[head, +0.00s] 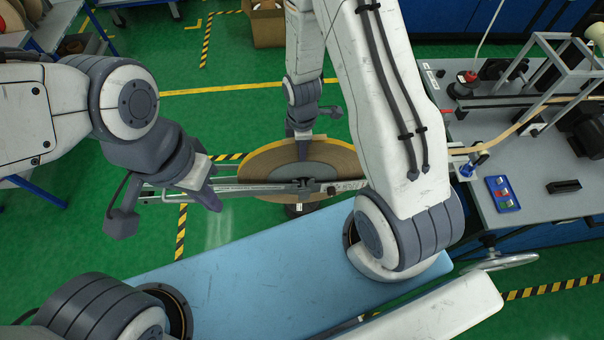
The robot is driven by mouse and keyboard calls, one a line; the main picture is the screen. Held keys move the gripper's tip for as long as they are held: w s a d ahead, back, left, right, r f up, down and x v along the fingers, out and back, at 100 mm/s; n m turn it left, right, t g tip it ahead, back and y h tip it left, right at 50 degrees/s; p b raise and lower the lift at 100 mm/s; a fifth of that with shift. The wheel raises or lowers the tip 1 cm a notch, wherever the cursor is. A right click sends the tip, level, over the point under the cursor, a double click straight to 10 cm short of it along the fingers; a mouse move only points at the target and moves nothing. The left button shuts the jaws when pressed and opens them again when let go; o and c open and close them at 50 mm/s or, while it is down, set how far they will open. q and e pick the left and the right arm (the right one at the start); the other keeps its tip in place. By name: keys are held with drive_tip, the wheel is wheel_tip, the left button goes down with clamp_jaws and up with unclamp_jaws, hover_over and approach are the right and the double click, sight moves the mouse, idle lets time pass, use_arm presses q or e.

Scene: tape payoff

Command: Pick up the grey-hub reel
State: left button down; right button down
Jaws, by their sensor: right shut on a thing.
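A large tan reel (268,164) with a yellow rim is in the middle of the head view, seen at a low angle. My right arm hides what lies just right of the reel.
A grey workbench (532,208) with a machine frame, tan tape and a blue button box (502,194) stands at the right. A cardboard box (267,28) is on the green floor at the back. Blue-framed racks are at the left. Open floor lies behind the reel.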

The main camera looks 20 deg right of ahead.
drive_tip(key=shift+w+r, duration=0.1)
wheel_tip(320, 180, up, 28)
drive_tip(key=b, duration=0.3)
idle(0.3)
drive_tip(key=shift+a, duration=0.15)
idle(0.3)
